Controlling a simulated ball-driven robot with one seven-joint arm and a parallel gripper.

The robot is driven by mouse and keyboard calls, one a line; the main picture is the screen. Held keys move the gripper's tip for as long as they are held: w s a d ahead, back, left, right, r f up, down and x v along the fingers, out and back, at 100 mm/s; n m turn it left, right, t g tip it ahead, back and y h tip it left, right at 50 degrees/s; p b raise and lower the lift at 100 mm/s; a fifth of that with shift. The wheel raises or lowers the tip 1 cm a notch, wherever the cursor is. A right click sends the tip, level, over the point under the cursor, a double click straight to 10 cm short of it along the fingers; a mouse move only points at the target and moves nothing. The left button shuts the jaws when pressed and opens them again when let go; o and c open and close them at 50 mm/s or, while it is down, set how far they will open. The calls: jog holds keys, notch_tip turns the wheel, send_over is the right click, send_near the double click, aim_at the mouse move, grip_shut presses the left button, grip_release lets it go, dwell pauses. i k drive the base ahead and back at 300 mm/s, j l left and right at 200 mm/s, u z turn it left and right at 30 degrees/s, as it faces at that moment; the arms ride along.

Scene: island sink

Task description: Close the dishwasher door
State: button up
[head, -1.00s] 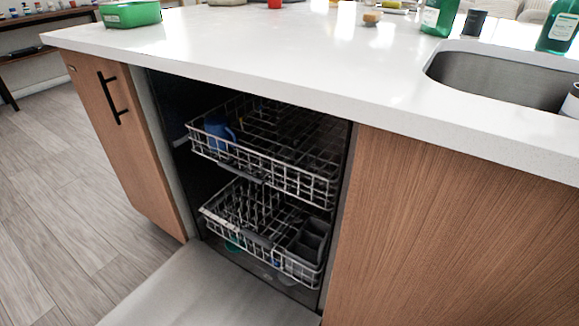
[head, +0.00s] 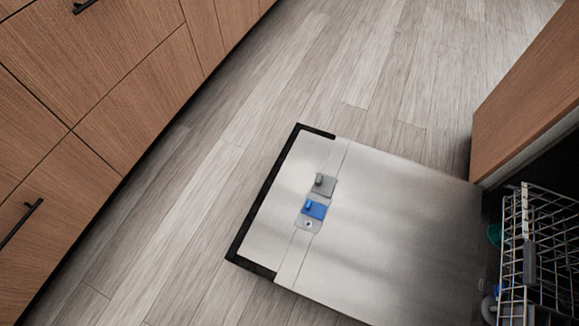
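The dishwasher door (head: 400,228) lies folded down flat, its steel inner face up, low over the floor. Its dark outer edge (head: 268,200) points left toward the facing cabinets. A grey and blue detergent dispenser (head: 315,203) sits on the inner face near that edge. The lower rack (head: 540,245) shows at the right edge, at the dishwasher opening, and I cannot tell whether it reaches over the door. My gripper is not in view.
Wooden cabinets (head: 110,95) with black handles line the left. Grey plank floor (head: 330,80) is clear between them and the door. A wooden island panel (head: 530,90) stands at the upper right beside the opening.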

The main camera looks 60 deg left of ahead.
aim_at(396, 241)
jog(key=j+u, duration=0.4)
jog(key=i+j+u, duration=0.1)
jog(key=u, duration=0.25)
jog(key=i+j+u, duration=0.1)
jog(key=j+u, duration=0.3)
jog(key=i+j+u, duration=0.15)
jog(key=i+j, duration=0.2)
jog(key=j, duration=0.2)
jog(key=i+j+u, duration=0.1)
jog(key=i+j, duration=0.3)
jog(key=j, duration=0.15)
